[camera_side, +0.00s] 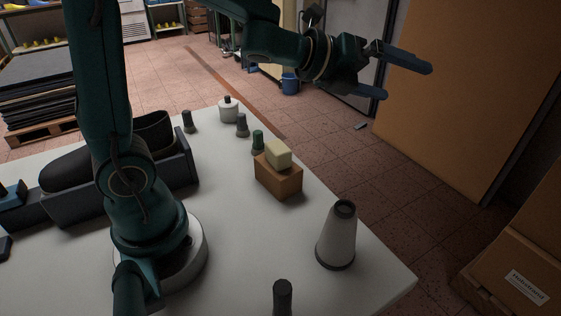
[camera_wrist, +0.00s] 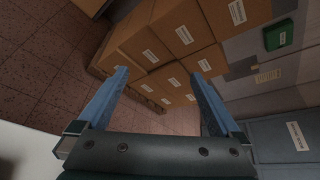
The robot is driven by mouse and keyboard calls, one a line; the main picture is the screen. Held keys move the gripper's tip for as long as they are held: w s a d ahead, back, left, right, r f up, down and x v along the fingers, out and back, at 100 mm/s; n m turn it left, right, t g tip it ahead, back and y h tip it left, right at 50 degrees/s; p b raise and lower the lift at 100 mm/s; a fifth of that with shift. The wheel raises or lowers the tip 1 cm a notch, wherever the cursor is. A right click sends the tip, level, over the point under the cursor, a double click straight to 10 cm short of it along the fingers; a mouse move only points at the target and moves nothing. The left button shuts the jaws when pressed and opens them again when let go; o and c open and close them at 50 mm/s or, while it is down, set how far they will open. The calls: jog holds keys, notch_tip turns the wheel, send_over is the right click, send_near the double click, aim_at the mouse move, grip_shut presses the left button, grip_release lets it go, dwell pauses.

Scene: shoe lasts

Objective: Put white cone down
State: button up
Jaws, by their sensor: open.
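The white cone (camera_side: 338,236) stands upright on the white table (camera_side: 225,255), near its right corner in the side view. It has a dark rim at the top and a dark band at its base. My gripper (camera_side: 402,76) is open and empty, high above the floor beyond the table's far right edge. It is well apart from the cone. In the wrist view my gripper (camera_wrist: 162,82) shows two blue fingers spread wide with nothing between them. The cone is not visible in the wrist view.
A brown block (camera_side: 278,178) with a pale yellow block (camera_side: 278,153) on top stands mid-table. Small dark-capped bottles and a white pot (camera_side: 228,110) stand behind it. A dark tray (camera_side: 182,160) holds a black shoe-like form at left. Cardboard boxes (camera_side: 525,240) stand on the floor at right.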

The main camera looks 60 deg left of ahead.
jog(key=s+a+n+y, duration=0.5)
jog(key=s+a+n, duration=0.1)
jog(key=n, duration=0.6)
jog(key=s+d+f+n+g, duration=0.2)
jog(key=s+f+n+g, duration=0.1)
jog(key=s+n, duration=0.5)
jog(key=s+d+f+n+g+h, duration=0.1)
jog(key=s+f+n+g, duration=0.3)
jog(key=s+n, duration=0.5)
jog(key=shift+s+d+f+g, duration=0.15)
jog(key=shift+s+d+g, duration=0.15)
jog(key=shift+d+g, duration=0.25)
